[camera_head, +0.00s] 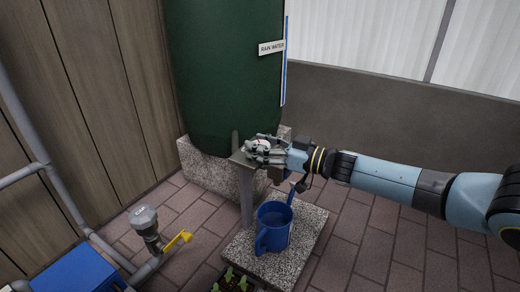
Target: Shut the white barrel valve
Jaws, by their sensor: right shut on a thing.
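The green rain barrel (222,75) stands on a stone block at the back, with a "RAIN WATER" label on its side. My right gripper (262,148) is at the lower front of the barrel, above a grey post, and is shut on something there. A small bit of white, seemingly the white barrel valve (263,143), shows between the fingers. The fingers hide most of it, so its handle angle cannot be told. My left gripper is not in view.
A blue watering can (274,229) stands on a stone slab (305,234) below the gripper. A grey pipe with a yellow lever (178,242) is at the lower left, near a blue box (78,272). Seedlings (232,280) sit at the bottom edge. Brick paving at right is clear.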

